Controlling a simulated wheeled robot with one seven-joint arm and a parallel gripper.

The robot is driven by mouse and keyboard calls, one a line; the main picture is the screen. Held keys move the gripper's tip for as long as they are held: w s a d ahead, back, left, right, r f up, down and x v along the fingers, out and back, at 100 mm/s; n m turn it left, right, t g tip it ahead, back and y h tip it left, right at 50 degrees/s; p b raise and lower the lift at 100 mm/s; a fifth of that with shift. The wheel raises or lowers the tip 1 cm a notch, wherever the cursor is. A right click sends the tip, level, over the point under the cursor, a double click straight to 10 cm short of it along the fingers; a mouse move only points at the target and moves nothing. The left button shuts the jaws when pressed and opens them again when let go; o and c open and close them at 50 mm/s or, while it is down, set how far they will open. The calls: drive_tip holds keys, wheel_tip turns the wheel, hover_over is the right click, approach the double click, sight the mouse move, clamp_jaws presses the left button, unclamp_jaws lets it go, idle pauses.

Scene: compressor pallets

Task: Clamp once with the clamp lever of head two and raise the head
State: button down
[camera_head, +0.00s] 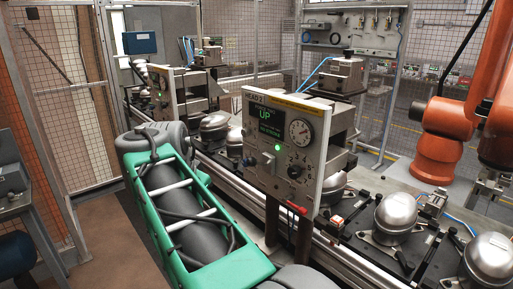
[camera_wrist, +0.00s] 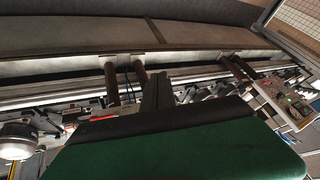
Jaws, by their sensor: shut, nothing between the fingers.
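Head two is a grey panel box (camera_head: 285,145) at the middle of the head view. Its screen (camera_head: 265,122) reads UP in green, and a green lamp glows below it. A lever with a red grip (camera_head: 297,208) sticks out under the panel's lower right corner; I take it for the clamp lever. In the wrist view my gripper (camera_wrist: 157,90) shows as dark, closed fingers above a green body, with nothing held. It is apart from the lever as far as I can tell. In the head view my green arm fills the lower left and the gripper is not visible.
Silver compressors (camera_head: 396,216) sit on dark pallets along the conveyor line. Another panel head (camera_head: 160,92) stands farther back on the left. An orange robot arm (camera_head: 440,135) stands at right behind the line. Mesh fencing (camera_head: 70,75) closes the left side.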

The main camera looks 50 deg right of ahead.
drive_tip(key=s+d+r+m+g+h+p, duration=0.1)
drive_tip(key=s+d+r+m, duration=0.3)
drive_tip(key=d+r+m, duration=0.2)
drive_tip(key=s+d+r+m+g+h+p, duration=0.1)
drive_tip(key=s+d+r+m, duration=0.3)
drive_tip(key=d+r+m, duration=0.2)
drive_tip(key=d+m, duration=0.2)
drive_tip(key=d, duration=0.2)
drive_tip(key=shift+r+g, duration=0.3)
drive_tip(key=shift+r, duration=0.05)
drive_tip(key=shift+d+f, duration=0.1)
approach(258, 163)
wheel_tip(258, 163, down, 3)
drive_tip(key=s+d, duration=0.1)
drive_tip(key=d, duration=0.2)
drive_tip(key=shift+s+f, duration=0.15)
drive_tip(key=shift+f, duration=0.15)
